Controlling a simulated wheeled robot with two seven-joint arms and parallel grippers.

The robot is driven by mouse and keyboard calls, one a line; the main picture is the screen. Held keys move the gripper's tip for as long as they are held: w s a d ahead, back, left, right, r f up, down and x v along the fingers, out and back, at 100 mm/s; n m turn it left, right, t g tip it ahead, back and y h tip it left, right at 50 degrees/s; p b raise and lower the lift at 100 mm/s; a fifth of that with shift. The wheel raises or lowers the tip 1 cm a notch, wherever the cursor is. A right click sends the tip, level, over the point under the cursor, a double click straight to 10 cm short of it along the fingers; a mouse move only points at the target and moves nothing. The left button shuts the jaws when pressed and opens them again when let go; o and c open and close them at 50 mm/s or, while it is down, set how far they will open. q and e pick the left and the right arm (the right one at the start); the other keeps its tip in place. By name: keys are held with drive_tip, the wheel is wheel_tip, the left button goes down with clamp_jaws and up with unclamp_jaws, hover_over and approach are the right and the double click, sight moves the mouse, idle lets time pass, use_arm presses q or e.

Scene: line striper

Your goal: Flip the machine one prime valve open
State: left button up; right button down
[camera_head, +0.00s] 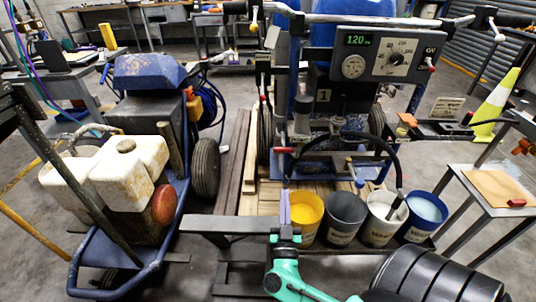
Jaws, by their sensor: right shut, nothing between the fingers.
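Machine one (322,97) is the striper with a "1" plate, standing right of centre with a gauge panel (390,62) on top. Low on its front is a small fitting with a blue-tipped lever (359,178). A red-ended handle (283,150) sticks out to the left of it. I cannot tell for sure which of these is the prime valve, or how it is set. My right gripper (285,208) points upward from the bottom centre, shut and empty. It shows in front of the machine, left of the yellow bucket and apart from the lever in the picture. My left gripper is out of view.
Yellow (304,232), grey (344,222), white (381,230) and blue (424,218) buckets stand before the machine. A black hose (392,158) curves down into the white one. A second striper (150,75) stands left, a small table (495,190) right.

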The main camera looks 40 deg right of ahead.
wheel_tip(320, 180, up, 6)
drive_tip(key=b, duration=0.1)
hover_over(282, 151)
drive_tip(key=s+a, duration=0.2)
drive_tip(key=f, duration=0.1)
drive_tip(key=f+b, duration=0.1)
drive_tip(key=d+f+b, duration=0.1)
drive_tip(key=shift+w, duration=0.25)
drive_tip(key=shift+f, duration=0.25)
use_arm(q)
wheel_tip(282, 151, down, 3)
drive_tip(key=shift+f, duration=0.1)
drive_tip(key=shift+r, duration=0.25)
use_arm(e)
drive_tip(key=shift+a+n+p, duration=0.1)
drive_tip(key=shift+n+p, duration=0.2)
drive_tip(key=shift+p, duration=0.05)
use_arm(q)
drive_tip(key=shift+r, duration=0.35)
use_arm(e)
drive_tip(key=shift+f, duration=0.1)
